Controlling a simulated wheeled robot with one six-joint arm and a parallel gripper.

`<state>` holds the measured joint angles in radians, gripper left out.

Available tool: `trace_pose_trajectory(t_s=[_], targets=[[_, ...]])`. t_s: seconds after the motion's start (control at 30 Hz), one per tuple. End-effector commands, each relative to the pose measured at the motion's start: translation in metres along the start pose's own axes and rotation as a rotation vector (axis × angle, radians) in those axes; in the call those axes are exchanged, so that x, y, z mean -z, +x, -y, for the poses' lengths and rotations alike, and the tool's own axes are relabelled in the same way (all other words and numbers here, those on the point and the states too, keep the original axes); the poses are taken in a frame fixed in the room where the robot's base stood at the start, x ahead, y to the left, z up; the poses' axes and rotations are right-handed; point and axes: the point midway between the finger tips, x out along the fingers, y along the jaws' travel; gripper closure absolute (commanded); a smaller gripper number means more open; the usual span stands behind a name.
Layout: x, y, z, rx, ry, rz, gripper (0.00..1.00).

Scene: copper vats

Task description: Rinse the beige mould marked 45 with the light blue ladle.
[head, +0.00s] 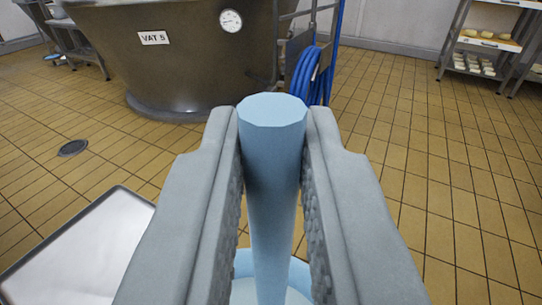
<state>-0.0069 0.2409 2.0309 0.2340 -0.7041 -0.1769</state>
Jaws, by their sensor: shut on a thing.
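My gripper (272,135) is in the middle of the head view, its two grey fingers shut on the light blue ladle. The ladle's handle (271,150) stands between the fingers, its faceted end up toward the camera. Part of the ladle's bowl (247,262) shows below, between the fingers at the bottom edge. The fingers hide much of the bowl, and I cannot tell what is in it. I see no beige mould marked 45 in this view.
A pale flat tray or tabletop (75,245) lies at the lower left. The big vat marked VAT 5 (185,65) stands ahead, with a coiled blue hose (308,75) beside it. Shelves (485,42) with pale items stand at the upper right. A floor drain (73,148) and open tiled floor lie between.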

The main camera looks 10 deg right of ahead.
Motion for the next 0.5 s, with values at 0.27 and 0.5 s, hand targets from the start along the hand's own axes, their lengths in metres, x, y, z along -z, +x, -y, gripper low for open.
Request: trace_pose_trajectory(t_s=[0.27,0.5], targets=[[0.048,-0.001,0.000,0.000,0.000,-0.005,1.00],[0.087,-0.001,0.000,0.000,0.000,-0.005,1.00]])
